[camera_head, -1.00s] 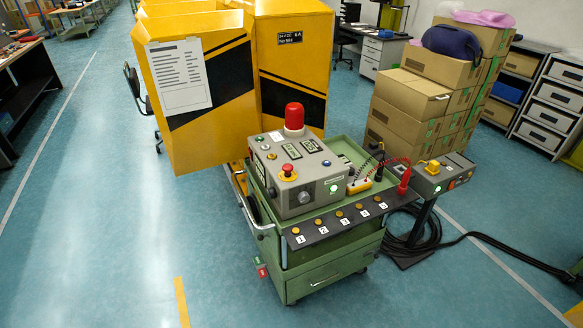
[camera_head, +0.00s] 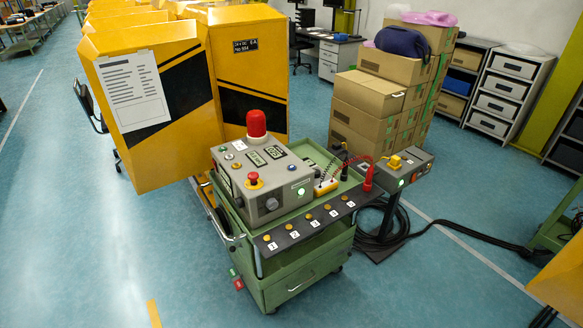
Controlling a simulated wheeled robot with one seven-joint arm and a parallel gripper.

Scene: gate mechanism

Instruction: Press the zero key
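A grey control box (camera_head: 265,185) with a red beacon (camera_head: 256,124) on top stands on a green cart (camera_head: 305,279). Its top carries small dark panels and a red push button (camera_head: 253,179) on a yellow base. A dark strip (camera_head: 311,220) along the cart's front edge holds several small orange buttons with white number labels, the leftmost reading 1. I cannot make out a key marked zero. A smaller grey box (camera_head: 406,173) on a stand, with a yellow part on top and a green light in front, is right of the cart. My gripper is not in view.
Large yellow cabinets (camera_head: 150,110) with black stripes stand behind and left of the cart. Stacked cardboard boxes (camera_head: 372,105) and drawer shelves (camera_head: 502,88) are behind right. Black cables (camera_head: 440,225) lie on the floor at right. The blue floor (camera_head: 80,240) at front left is clear.

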